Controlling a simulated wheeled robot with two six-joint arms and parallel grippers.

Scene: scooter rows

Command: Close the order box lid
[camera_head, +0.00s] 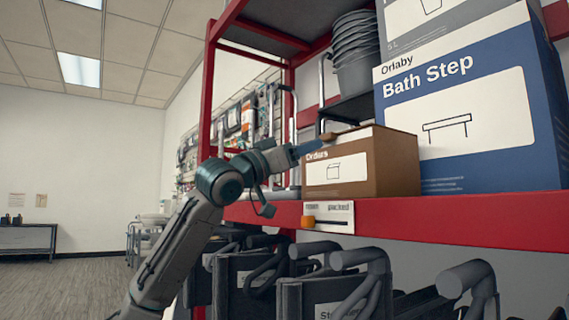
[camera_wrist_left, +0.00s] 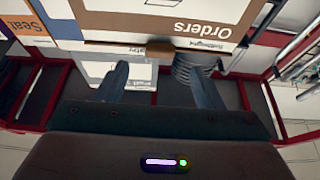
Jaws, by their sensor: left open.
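The brown order box (camera_head: 335,172), printed "Orders", stands on the red shelf. Its top looks flat in the head view, but I cannot tell whether the lid is fully down. A tan tab (camera_head: 327,137) shows at the top front edge. My left gripper (camera_head: 312,147) is at the box's upper left front edge, near the tab. In the left wrist view the box front (camera_wrist_left: 160,20) appears upside down, and the tab (camera_wrist_left: 158,48) lies just beyond and between the spread fingers of the gripper (camera_wrist_left: 160,85). Contact cannot be told. My right gripper is not seen.
A blue Bath Step box (camera_head: 465,125) stands right of the order box. Stacked grey buckets (camera_head: 355,55) are behind. The red shelf edge (camera_head: 450,215) carries a white label with an orange piece (camera_head: 308,221). Dark scooters (camera_head: 335,290) stand below. Open floor is at left.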

